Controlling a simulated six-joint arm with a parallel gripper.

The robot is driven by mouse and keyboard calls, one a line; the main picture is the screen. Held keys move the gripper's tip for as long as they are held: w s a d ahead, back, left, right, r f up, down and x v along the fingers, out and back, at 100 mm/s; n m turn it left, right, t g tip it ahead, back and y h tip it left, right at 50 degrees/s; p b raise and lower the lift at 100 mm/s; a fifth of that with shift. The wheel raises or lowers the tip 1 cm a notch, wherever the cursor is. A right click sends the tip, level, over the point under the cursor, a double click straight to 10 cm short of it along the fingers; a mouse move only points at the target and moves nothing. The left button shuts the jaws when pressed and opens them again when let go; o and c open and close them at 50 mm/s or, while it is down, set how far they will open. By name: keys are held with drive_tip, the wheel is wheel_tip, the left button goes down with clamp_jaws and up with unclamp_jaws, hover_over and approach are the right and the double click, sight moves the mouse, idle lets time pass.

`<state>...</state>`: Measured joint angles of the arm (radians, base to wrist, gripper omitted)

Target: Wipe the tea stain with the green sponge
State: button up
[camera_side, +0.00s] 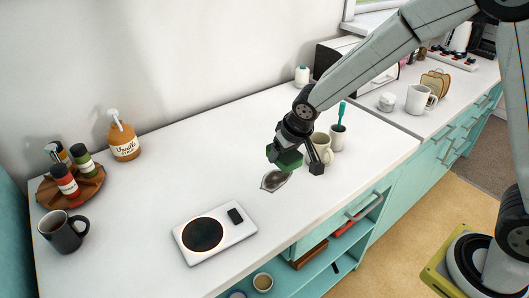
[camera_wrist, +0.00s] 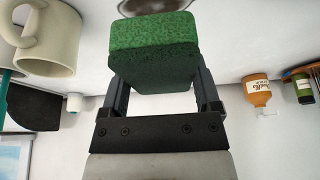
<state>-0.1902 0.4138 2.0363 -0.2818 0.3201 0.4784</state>
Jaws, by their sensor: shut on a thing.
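The green sponge (camera_side: 288,159) is held between the fingers of my gripper (camera_side: 292,162), which is shut on it. In the wrist view the sponge (camera_wrist: 152,50) fills the space between the two fingers, with its bright green face toward the top. A brownish-grey oval patch (camera_side: 274,182), apparently the tea stain, lies on the white counter just in front of the sponge in the side view. Its edge also shows beyond the sponge in the wrist view (camera_wrist: 152,6). The sponge appears above the counter; I cannot tell the exact gap.
A cream mug (camera_side: 322,146) stands close behind my gripper, beside a cup (camera_side: 338,138) holding a teal-handled tool. A syrup bottle (camera_side: 123,140) and dark mug (camera_side: 63,231) stand farther left. Counter between them is clear.

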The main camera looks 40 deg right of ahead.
drive_tip(key=m, duration=0.1)
drive_tip(key=d+m+h, duration=0.1)
drive_tip(key=m, duration=0.2)
drive_tip(key=shift+w+d+f, duration=0.2)
drive_tip(key=shift+w+d, duration=0.05)
drive_tip(key=shift+w, duration=0.05)
drive_tip(key=shift+w+d+f+m+g+h, duration=0.1)
drive_tip(key=shift+w+d+m+g+h, duration=0.4)
drive_tip(key=shift+m, duration=1.35)
drive_tip(key=shift+w+d+f+m+g+h, duration=0.15)
drive_tip(key=shift+d+m+g+h, duration=0.65)
drive_tip(key=shift+m, duration=1.1)
drive_tip(key=shift+w+d+m+g+h, duration=0.35)
drive_tip(key=shift+d+m, duration=0.5)
drive_tip(key=shift+m, duration=1)
drive_tip(key=shift+f, duration=0.1)
